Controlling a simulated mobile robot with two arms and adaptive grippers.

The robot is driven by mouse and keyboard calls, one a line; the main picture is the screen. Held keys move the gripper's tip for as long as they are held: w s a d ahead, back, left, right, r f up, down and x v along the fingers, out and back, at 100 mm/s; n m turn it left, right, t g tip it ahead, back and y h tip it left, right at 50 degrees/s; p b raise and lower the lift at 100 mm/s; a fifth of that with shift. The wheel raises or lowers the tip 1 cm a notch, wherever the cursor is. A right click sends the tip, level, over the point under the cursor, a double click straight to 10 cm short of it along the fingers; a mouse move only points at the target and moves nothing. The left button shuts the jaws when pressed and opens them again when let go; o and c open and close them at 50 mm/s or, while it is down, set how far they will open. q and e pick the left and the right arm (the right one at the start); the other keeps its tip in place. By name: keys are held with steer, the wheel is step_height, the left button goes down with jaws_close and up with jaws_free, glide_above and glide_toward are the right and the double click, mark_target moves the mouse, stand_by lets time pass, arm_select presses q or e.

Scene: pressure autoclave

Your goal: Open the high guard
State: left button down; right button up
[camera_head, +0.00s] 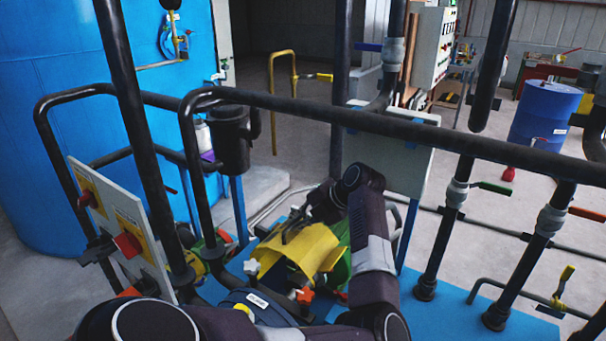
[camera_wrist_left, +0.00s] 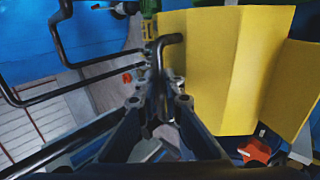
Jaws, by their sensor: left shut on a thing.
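The yellow guard (camera_head: 313,244) is a bent sheet cover over machinery at the middle of the head view. It fills the upper right of the left wrist view (camera_wrist_left: 228,62). A dark bent rod handle (camera_wrist_left: 170,40) stands at the guard's left edge in the wrist view. My left gripper (camera_head: 298,222) is over the guard in the head view. In the wrist view its fingers (camera_wrist_left: 160,92) are closed around the lower part of the handle. The guard's hinge is not clear. My right gripper is not in view.
Black pipe rails (camera_head: 330,112) cross in front of and above the guard. A panel with red knobs (camera_head: 118,232) stands at the left. A grey plate (camera_head: 385,150) stands behind. An orange-red knob (camera_wrist_left: 255,150) sits close to the guard.

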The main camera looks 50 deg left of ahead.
arm_select(q)
steer(key=shift+s+a, duration=0.15)
steer(key=c, duration=2.3)
jaws_free()
steer(key=shift+a+f, duration=0.1)
steer(key=shift+a, duration=0.05)
steer(key=shift+c, duration=0.2)
steer(key=v, duration=1.2)
